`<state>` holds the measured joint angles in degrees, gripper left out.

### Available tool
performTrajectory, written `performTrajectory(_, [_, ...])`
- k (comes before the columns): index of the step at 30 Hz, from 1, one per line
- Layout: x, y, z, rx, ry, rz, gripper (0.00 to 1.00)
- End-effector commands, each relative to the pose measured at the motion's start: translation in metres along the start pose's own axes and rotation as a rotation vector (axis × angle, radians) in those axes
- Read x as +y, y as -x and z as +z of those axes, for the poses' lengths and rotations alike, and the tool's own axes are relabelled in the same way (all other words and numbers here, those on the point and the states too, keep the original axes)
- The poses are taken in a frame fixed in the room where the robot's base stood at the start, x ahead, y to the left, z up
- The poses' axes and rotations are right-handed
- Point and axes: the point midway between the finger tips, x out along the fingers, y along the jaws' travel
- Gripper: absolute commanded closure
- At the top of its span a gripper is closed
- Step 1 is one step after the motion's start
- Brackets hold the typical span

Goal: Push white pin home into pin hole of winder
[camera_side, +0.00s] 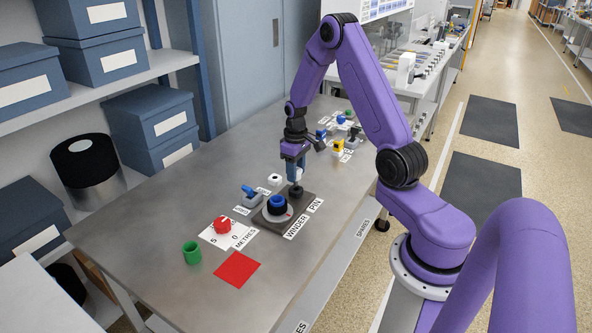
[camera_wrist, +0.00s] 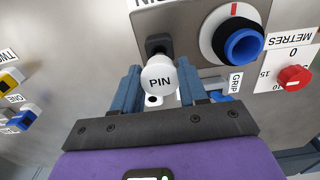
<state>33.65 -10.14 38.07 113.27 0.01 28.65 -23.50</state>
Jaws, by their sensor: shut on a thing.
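The white pin (camera_wrist: 159,76), with PIN printed on its face, is between the blue fingers of my gripper (camera_wrist: 160,88) in the wrist view. Beyond it is a dark block (camera_wrist: 158,44) on the winder plate (camera_wrist: 180,20); how deep the pin sits in the hole is hidden. In the side view my gripper (camera_side: 297,178) points down over the PIN end of the winder (camera_side: 302,207), shut on the pin. The winder's blue hub (camera_side: 277,203) stands beside it on a white dial.
The blue GRIP lever (camera_side: 250,192) and a small white block (camera_side: 275,180) lie left of the winder. A red METRES knob (camera_side: 222,224), green cup (camera_side: 192,252) and red square (camera_side: 237,270) are nearer the front. Coloured switches (camera_side: 340,145) stand behind.

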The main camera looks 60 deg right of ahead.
Motion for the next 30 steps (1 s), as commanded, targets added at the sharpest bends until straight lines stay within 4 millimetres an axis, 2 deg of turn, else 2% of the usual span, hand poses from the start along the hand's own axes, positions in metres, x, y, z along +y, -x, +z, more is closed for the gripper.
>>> performTrajectory(18, [0.0004, 0.0, 0.0001, 0.0, 0.0, 0.0, 0.94])
performTrajectory(30, [0.0003, -0.0079, 0.0003, -0.001, 0.0, 0.0, 0.94])
